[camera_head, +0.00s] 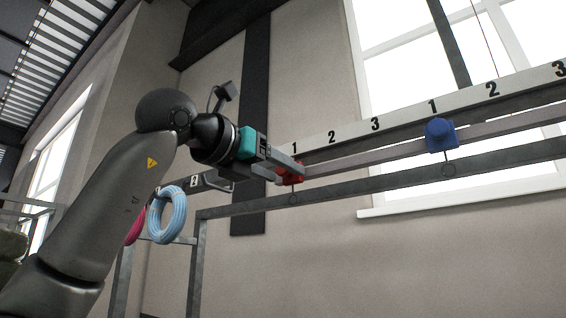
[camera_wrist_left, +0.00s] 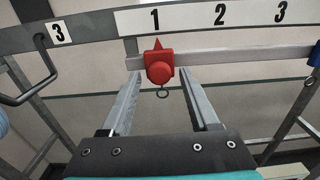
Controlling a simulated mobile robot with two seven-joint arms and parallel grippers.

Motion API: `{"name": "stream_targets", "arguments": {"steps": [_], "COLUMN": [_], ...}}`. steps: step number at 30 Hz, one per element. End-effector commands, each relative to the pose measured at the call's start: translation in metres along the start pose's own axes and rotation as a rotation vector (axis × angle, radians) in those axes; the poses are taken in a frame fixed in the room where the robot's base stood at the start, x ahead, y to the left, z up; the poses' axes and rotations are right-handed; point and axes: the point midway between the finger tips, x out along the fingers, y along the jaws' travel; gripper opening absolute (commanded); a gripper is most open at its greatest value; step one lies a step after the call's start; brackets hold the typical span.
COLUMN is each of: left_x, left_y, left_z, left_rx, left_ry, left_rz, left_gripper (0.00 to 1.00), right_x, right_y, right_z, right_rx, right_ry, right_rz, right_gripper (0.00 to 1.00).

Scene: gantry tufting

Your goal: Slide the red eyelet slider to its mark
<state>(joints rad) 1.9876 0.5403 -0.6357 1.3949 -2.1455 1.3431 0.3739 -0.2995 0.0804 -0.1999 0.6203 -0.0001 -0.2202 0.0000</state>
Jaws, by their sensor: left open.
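The red eyelet slider (camera_wrist_left: 159,66) sits on the horizontal rail under the number 1, with its pointer up and a dark ring hanging below. It also shows in the head view (camera_head: 290,170), partly hidden by my gripper. My left gripper (camera_wrist_left: 160,78) is open, with one finger on each side of the slider and a gap showing beside it. In the head view my left gripper (camera_head: 287,170) reaches the slider from the left. The number strip (camera_head: 400,112) above the rail reads 1, 2, 3, then 1, 2, 3 again. My right gripper is not in view.
A blue slider (camera_head: 440,135) sits on the same rail further right, near the second 1. Blue and pink coils (camera_head: 167,214) hang at a hook marked 3, left of the rail. A lower grey bar (camera_head: 380,185) runs below the rail.

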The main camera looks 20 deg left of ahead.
Motion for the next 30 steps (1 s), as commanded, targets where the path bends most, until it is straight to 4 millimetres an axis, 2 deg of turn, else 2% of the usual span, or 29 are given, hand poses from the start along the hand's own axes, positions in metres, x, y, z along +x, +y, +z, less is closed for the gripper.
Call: {"name": "stream_targets", "arguments": {"steps": [5, 14, 30], "left_x": [0.014, 0.016, 0.015], "left_y": [0.000, 0.000, 0.000], "left_z": [0.000, -0.001, 0.000], "left_rx": [0.000, 0.000, 0.000], "left_ry": [0.001, 0.000, 0.000], "left_rz": [0.000, 0.000, 0.000], "left_gripper": [0.61, 0.61, 0.02], "right_x": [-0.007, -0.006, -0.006], "right_y": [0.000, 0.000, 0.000], "right_z": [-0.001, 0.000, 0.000], "right_rx": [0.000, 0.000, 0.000], "right_ry": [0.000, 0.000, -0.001], "right_rz": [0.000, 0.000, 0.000], "right_gripper": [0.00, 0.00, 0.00]}}
